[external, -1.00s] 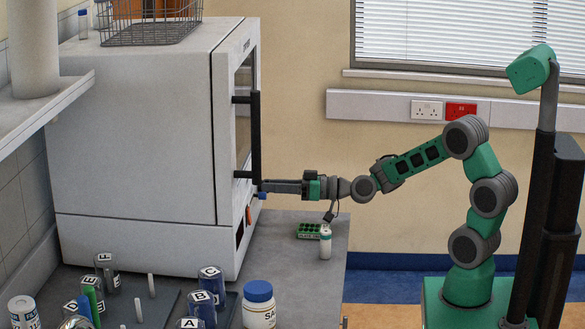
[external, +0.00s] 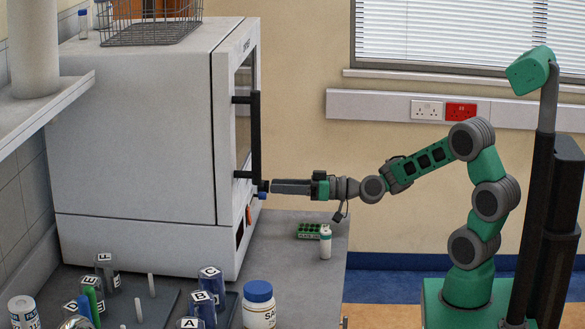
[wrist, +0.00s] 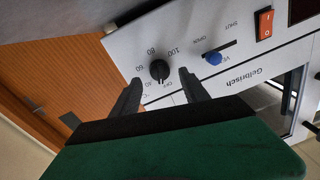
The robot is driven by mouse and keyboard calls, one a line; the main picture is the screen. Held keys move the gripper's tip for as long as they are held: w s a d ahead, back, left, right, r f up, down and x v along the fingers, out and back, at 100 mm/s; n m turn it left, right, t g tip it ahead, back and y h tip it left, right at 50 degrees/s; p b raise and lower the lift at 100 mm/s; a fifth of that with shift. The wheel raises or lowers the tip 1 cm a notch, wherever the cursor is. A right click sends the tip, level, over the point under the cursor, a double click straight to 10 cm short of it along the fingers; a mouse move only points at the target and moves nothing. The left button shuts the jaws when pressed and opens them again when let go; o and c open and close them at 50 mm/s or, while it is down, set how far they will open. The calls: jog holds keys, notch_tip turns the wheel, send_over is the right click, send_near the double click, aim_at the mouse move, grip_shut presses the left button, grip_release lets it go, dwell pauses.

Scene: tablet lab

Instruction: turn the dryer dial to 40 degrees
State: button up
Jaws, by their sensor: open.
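The dryer (external: 140,140) is a large white cabinet on the bench at left in the external view. The dial's pointer is too small to read surely. My gripper (external: 275,187) is level in front of the dryer's front face, with a small gap between fingertips and dial. In the wrist view my open fingers (wrist: 160,80) show on both sides of the dial, with nothing held.
A blue vent knob (wrist: 213,58) and an orange switch (wrist: 265,23) are beside the dial on the panel. A black door handle (external: 255,135) stands out above my gripper. A white bottle (external: 325,242) and green rack (external: 309,231) stand on the bench below.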

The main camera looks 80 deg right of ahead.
jog(key=s, duration=0.5)
jog(key=shift+s+d+b, duration=0.15)
jog(key=shift+s+b, duration=0.05)
jog(key=shift+b, duration=0.1)
notch_tip(320, 180, up, 5)
jog(key=n+h+b, duration=0.4)
jog(key=n+b, duration=0.2)
jog(key=n, duration=0.5)
send_near(264, 187)
jog(key=d, duration=0.2)
jog(key=w, duration=0.7)
jog(key=shift+w+d+g, duration=0.3)
jog(key=shift+w+d, duration=0.1)
